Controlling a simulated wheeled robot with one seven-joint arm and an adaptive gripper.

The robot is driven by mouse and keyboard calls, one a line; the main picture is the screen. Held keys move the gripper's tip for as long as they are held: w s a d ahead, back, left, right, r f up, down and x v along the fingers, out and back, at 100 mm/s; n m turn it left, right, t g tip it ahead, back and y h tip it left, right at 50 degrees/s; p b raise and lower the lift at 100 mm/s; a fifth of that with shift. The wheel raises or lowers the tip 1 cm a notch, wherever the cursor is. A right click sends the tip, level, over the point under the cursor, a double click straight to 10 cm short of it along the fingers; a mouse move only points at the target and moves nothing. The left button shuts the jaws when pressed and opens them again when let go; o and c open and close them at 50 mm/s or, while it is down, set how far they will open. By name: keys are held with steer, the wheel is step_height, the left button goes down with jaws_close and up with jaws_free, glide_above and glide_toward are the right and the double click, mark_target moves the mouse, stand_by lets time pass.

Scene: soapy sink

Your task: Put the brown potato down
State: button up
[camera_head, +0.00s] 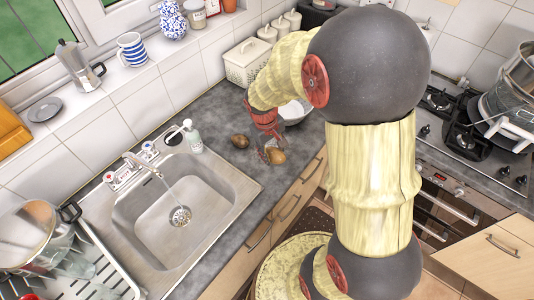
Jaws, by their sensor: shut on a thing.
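My gripper (268,146) points down over the grey counter, to the right of the sink. It is shut on a brown potato (276,157), which shows at the fingertips. The potato is at or just above the counter near its front edge; I cannot tell whether it touches. A second, darker brown potato (240,141) lies on the counter to the left of my gripper, apart from it.
The steel sink (140,208) with running water lies to the left. A soap bottle (192,137) stands at its back right corner. A bowl (294,111) is behind my gripper. A white bread bin (246,63) stands at the wall. Counter between sink and potatoes is clear.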

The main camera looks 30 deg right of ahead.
steer(key=w+f, duration=0.2)
steer(key=f, duration=0.1)
steer(key=w+d+f, duration=0.1)
steer(key=w+f, duration=0.1)
steer(key=w, duration=0.1)
steer(key=shift+w+d+f+b, duration=0.2)
steer(key=shift+w+f+b, duration=0.15)
steer(key=shift+f+b, duration=0.05)
steer(key=shift+w+d+f, duration=0.1)
steer(key=shift+w+f, duration=0.05)
steer(key=shift+f, duration=0.7)
steer(key=shift+w+f, duration=0.15)
steer(key=shift+f, duration=0.7)
steer(key=shift+f, duration=0.1)
steer(key=shift+f+b, duration=0.15)
steer(key=shift+b, duration=0.15)
steer(key=o, duration=1.3)
